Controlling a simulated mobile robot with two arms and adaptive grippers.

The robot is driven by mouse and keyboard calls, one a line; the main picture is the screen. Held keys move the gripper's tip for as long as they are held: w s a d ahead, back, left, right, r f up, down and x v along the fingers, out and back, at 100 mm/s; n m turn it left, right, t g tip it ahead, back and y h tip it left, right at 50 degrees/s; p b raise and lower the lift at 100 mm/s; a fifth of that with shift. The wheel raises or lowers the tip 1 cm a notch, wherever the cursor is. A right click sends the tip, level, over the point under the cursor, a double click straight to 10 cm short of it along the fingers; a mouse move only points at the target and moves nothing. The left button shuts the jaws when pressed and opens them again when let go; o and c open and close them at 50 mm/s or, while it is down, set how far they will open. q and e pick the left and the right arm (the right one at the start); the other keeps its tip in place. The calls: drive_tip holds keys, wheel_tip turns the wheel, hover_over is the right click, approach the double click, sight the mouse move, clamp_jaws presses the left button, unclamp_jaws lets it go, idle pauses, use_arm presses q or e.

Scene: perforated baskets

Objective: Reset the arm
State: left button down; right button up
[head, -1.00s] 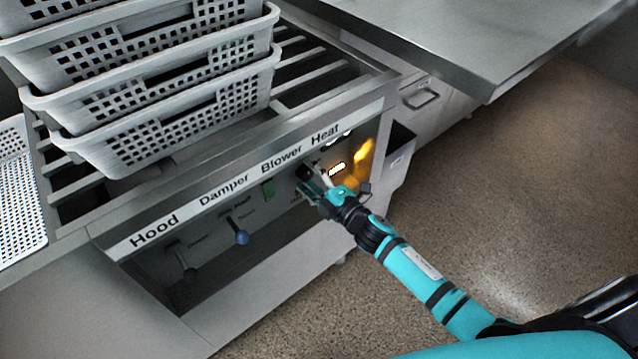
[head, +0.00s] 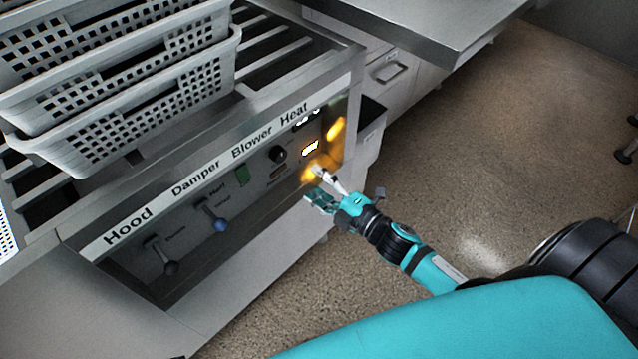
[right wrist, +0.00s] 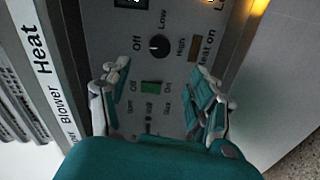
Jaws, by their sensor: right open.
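My right gripper (head: 318,186) is open and empty in the head view, a little in front of the lower right of the control panel. My teal right arm reaches to it from the lower right. In the right wrist view its two fingers (right wrist: 160,92) stand wide apart, with the panel's black heat knob (right wrist: 159,46) and green switch (right wrist: 152,87) seen beyond and between them. The knob also shows uncovered in the head view (head: 278,154), left of the gripper and apart from it. My left gripper is not in view.
Stacked grey perforated baskets (head: 130,115) stand on the slatted top at left. The panel carries two levers, one with a blue knob (head: 221,225) and one dark (head: 171,268), and an orange light. A steel counter (head: 430,25) is behind. Open floor (head: 500,150) lies to the right.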

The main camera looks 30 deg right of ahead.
drive_tip(key=s+d+f+m+g+h, duration=0.1)
drive_tip(key=s+f+m+g+h, duration=0.3)
drive_tip(key=s+f+m, duration=0.5)
drive_tip(key=s+d+f+m+g+h, duration=0.1)
drive_tip(key=s+f+m+g+h, duration=0.2)
drive_tip(key=s+f+m+g, duration=0.5)
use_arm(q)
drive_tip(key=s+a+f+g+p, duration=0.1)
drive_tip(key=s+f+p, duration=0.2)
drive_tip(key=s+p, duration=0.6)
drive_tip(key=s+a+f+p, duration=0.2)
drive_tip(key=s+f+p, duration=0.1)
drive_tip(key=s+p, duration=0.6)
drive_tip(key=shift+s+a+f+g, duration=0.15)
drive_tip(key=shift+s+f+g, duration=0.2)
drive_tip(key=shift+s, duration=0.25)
use_arm(e)
drive_tip(key=s+f+g, duration=0.1)
drive_tip(key=s+f, duration=0.2)
drive_tip(key=s, duration=0.4)
drive_tip(key=s+f+g, duration=0.1)
drive_tip(key=s+f, duration=0.3)
drive_tip(key=s, duration=0.4)
drive_tip(key=s+f+g+y, duration=0.1)
drive_tip(key=s+f, duration=0.3)
drive_tip(key=s, duration=0.3)
drive_tip(key=shift+s+d+f+m, duration=0.2)
drive_tip(key=shift+s+d+m, duration=0.1)
drive_tip(key=shift+s, duration=0.1)
